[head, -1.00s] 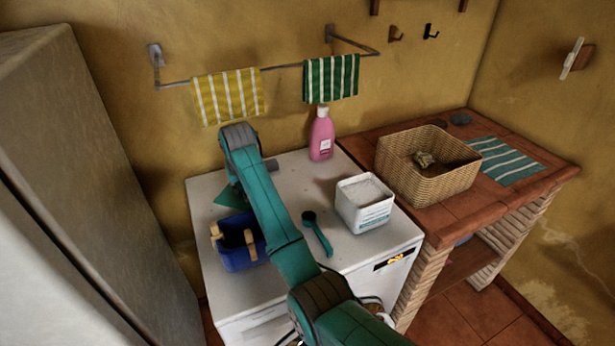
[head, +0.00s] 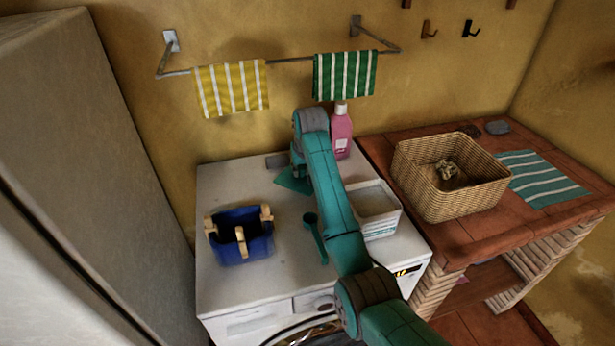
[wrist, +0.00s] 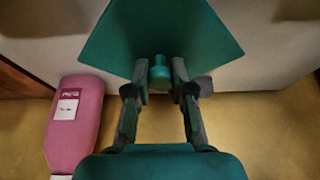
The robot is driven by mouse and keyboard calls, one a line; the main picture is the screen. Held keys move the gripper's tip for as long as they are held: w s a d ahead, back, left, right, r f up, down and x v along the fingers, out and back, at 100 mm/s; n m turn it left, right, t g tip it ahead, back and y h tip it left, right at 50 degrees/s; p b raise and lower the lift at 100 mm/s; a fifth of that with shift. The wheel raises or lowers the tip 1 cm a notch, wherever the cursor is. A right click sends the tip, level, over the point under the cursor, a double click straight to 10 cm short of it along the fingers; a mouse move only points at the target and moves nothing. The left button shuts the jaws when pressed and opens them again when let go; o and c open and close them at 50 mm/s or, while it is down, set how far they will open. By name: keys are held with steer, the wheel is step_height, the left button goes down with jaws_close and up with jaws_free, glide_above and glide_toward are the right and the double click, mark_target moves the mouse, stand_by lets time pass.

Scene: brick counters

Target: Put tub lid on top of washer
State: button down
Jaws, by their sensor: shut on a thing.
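The tub lid (head: 291,183) is a teal square plate with a round knob (wrist: 159,73). My gripper (wrist: 160,80) is shut on that knob, one finger on each side. In the head view my arm hides most of the gripper. The lid is over the back middle of the white washer top (head: 285,285); whether it touches the top I cannot tell. The open white tub (head: 379,222) stands on the washer's right side, partly behind my arm.
A blue caddy (head: 241,246) with wooden handles stands at the washer's left. A teal scoop (head: 312,232) lies beside the tub. A pink bottle (head: 341,135) and a small grey object (head: 276,160) are at the back. A wicker basket (head: 450,195) stands on the brick counter (head: 480,243).

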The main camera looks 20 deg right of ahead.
mark_target(302, 176)
step_height(302, 176, down, 3)
steer(key=shift+a, duration=0.15)
steer(key=shift+f, duration=0.25)
steer(key=shift+f, duration=0.15)
steer(key=c, duration=1)
jaws_free()
steer(key=v, duration=1.2)
